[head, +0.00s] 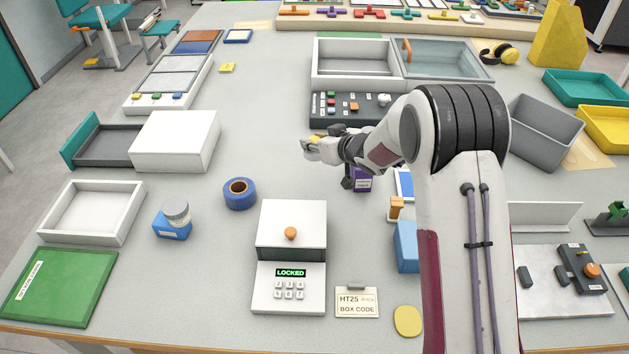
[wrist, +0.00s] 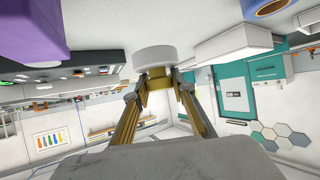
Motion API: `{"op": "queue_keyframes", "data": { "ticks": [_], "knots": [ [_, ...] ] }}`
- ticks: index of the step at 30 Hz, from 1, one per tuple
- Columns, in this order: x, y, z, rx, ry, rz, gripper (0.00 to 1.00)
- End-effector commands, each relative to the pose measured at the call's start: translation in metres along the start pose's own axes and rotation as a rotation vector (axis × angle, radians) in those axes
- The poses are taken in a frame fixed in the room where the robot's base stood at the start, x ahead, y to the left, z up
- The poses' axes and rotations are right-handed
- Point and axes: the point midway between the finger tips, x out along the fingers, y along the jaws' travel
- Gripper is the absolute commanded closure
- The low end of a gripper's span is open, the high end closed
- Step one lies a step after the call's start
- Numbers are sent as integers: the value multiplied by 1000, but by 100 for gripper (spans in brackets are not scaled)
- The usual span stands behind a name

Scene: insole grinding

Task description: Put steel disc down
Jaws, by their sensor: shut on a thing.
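My gripper (head: 318,142) is above the middle of the table in the head view, lying roughly sideways and pointing left. In the wrist view its two yellow fingers (wrist: 155,82) are closed on a pale grey round disc (wrist: 155,58), the steel disc. The disc sticks out beyond the fingertips. In the head view only a small grey piece of the disc (head: 308,149) shows at the gripper's end. The gap between disc and table cannot be told exactly.
A purple box (head: 362,181) stands close below my gripper. A control panel (head: 336,110) with buttons lies behind it. Blue tape (head: 240,194), a locked keypad box (head: 290,229) and a white box (head: 175,140) stand left and front. Table left of my gripper is bare.

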Motion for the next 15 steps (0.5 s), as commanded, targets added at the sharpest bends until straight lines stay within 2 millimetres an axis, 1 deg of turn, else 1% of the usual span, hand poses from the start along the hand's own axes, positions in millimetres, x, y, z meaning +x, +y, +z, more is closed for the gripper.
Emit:
{"op": "queue_keyframes", "data": {
  "ticks": [1, 9, 13, 15],
  "knots": [
    [0, 0, -2, -1, 4, 0, 100],
    [0, 0, -1, -1, 4, 0, 100],
    [4, 0, 7, 1, 3, -1, 100],
    [8, 0, 14, 1, 1, -1, 100]
  ]
}}
